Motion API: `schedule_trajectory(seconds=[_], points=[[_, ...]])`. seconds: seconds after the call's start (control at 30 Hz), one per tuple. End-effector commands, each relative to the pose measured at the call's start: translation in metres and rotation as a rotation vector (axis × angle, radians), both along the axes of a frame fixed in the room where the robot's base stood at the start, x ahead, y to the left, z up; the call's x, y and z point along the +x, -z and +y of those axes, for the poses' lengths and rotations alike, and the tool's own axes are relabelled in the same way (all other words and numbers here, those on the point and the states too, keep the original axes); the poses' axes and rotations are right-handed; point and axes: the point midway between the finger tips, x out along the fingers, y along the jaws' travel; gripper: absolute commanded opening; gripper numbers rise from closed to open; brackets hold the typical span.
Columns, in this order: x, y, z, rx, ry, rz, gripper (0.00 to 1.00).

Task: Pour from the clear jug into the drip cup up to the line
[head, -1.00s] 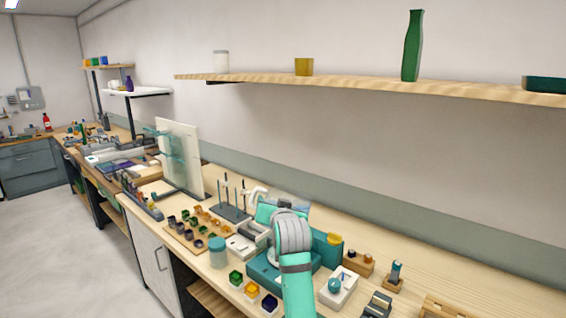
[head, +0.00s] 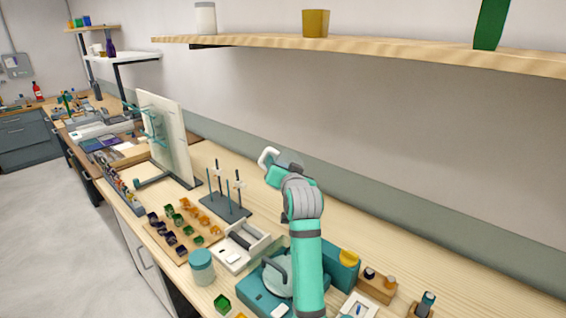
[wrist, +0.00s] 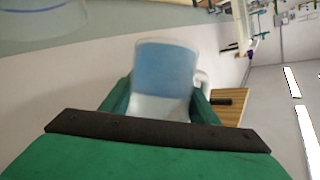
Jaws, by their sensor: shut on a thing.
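My gripper (head: 280,174) is raised above the bench, seen past my own arm. In the wrist view my gripper (wrist: 160,92) has its green fingers closed on both sides of the clear jug (wrist: 165,112). The jug holds blue liquid, and its white handle sticks out to the right. That picture is turned over, with ceiling lights low at the right, and the jug looks near upright. In the head view only the jug's pale handle (head: 266,156) shows clearly. A clear round outline (wrist: 35,8) is cut off at the wrist view's top left. I cannot tell which thing is the drip cup.
A dark rod stand (head: 224,206) and an upright pale board (head: 165,135) stand to the left. Small coloured pots, a white tray (head: 240,246) and a teal jar (head: 201,266) crowd the front. A wooden shelf (head: 380,58) hangs above.

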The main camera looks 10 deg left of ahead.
Motion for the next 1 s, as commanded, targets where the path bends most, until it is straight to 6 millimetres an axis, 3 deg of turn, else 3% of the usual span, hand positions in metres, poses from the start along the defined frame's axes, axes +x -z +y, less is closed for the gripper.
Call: schedule_trajectory(seconds=[0.2, 1.0], points=[[0.0002, 0.0131, 0.0015, 0.218, 0.002, -0.047, 0.22], [-0.0054, 0.0046, -0.0033, 0.245, 0.008, -0.059, 0.22]])
